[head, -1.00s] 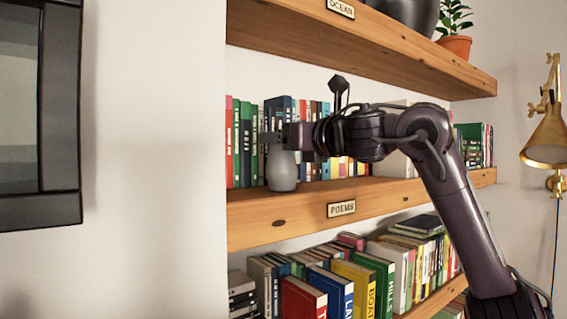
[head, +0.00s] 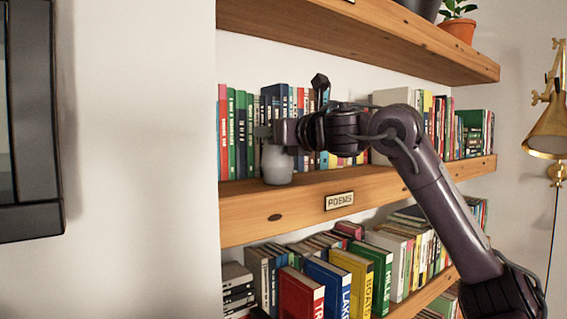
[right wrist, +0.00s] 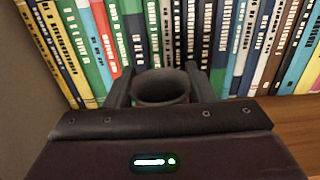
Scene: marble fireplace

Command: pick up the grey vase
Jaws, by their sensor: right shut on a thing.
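The grey vase (head: 277,166) stands upright on the middle shelf, near its left end, in front of the books. My right gripper (head: 264,133) reaches in from the right at the height of the vase's top. In the right wrist view, the vase's round dark mouth (right wrist: 161,86) sits between the two fingers of my right gripper (right wrist: 160,80), which is shut on it. The lower body of the vase is hidden in that view. My left gripper is not in view.
A row of books (head: 240,130) stands close behind the vase on the middle shelf (head: 290,205). The upper shelf (head: 350,35) hangs above my right arm, and more books (head: 345,285) fill the shelf below. A brass lamp (head: 548,130) is on the right wall.

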